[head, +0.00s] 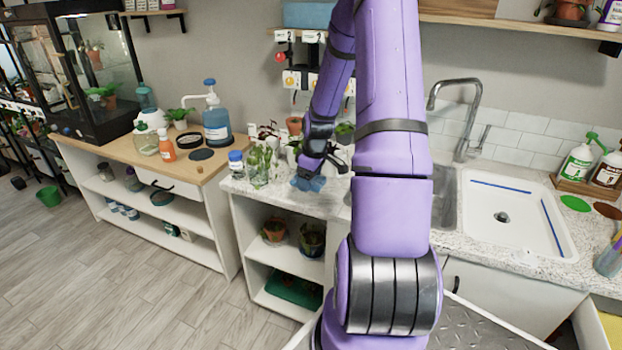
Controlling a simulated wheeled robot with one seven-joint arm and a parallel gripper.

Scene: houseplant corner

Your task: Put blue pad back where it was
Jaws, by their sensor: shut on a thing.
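The blue pad (308,183) is small and light blue. My gripper (314,172) is shut on it, low over the front part of the speckled counter (290,201), left of the sink. I cannot tell whether the pad touches the counter. My arm covers the counter behind it and the left part of the sink area.
Glass jars with cuttings (258,165) and a blue-lidded jar (236,163) stand close left of my gripper. Potted plants are behind it. The sink with a white basin (512,215) and the faucet (460,105) are at right. A wooden-topped bench (185,172) holds bottles at left.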

